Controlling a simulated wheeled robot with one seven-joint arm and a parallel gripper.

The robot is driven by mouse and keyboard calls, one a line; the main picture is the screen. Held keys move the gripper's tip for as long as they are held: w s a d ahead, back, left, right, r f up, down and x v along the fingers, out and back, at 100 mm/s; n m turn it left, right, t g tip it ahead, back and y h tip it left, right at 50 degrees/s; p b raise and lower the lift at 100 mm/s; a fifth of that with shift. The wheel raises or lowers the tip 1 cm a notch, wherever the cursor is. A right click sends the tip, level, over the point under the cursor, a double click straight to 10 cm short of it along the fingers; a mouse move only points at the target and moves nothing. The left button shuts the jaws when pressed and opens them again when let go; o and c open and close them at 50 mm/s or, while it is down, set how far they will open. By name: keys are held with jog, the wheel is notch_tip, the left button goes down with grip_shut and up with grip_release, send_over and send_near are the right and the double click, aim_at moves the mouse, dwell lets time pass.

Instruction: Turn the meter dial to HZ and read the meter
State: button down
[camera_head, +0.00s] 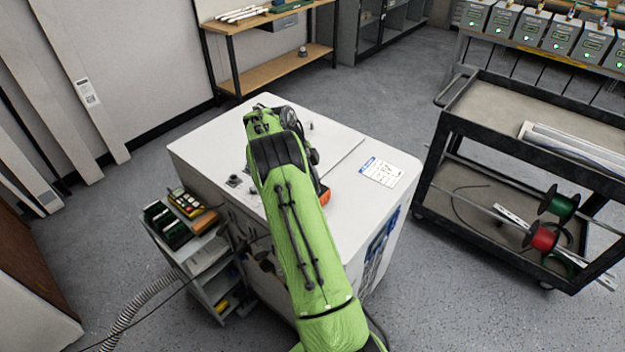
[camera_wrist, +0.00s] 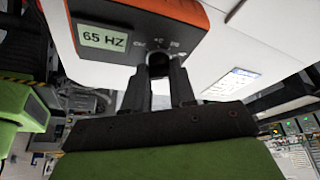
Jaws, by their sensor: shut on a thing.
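The meter (camera_wrist: 125,12) is an orange and dark box at the top of the wrist view. Its pale display reads "65 HZ". Small marks ring its dial (camera_wrist: 158,58), but they are too blurred to tell which one the dial points at. My gripper (camera_wrist: 160,72) is shut on the dial, one dark finger on each side. In the head view only an orange edge of the meter (camera_head: 325,196) shows on the white cabinet (camera_head: 215,150); my green arm hides the rest, including the dial and fingertips.
A side shelf (camera_head: 210,270) with a yellow device (camera_head: 186,202) stands left of the cabinet. A paper label (camera_head: 381,172) lies on the cabinet top. A dark cart (camera_head: 480,150) with wire spools stands right. A workbench (camera_head: 270,20) is behind.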

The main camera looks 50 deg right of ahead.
jog(key=c, duration=0.9)
grip_release()
jog(key=p+v, duration=0.6)
jog(key=v, duration=0.9)
jog(key=shift+w+a+r, duration=0.1)
jog(key=shift+a+r, duration=0.05)
jog(key=shift+r, duration=0.2)
